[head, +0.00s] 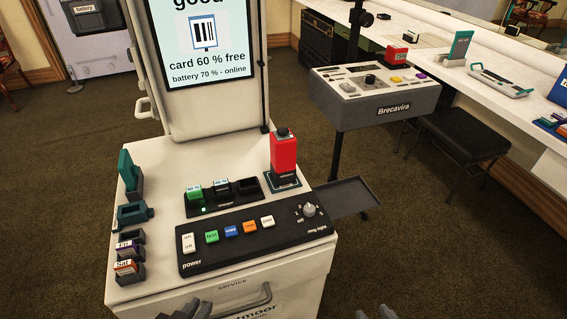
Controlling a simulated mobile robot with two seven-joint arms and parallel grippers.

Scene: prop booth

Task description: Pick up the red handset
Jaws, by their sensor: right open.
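The red handset (284,152) stands upright in a dark cradle (285,181) at the back right of the white cart top (230,162). Its top end is dark. My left gripper (187,311) shows only its tips at the bottom edge, in front of the cart and well short of the handset. The picture does not show whether its jaws are apart. My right gripper (387,313) is open at the bottom edge, right of the cart, and also apart from the handset. Most of both grippers is cut off.
A black button panel (222,256) and a charger block (222,198) lie in front of the handset. A screen (207,45) rises behind. Teal and dark holders (133,215) line the left edge. A grey side tray (345,198) juts out right. A console (375,95) stands beyond.

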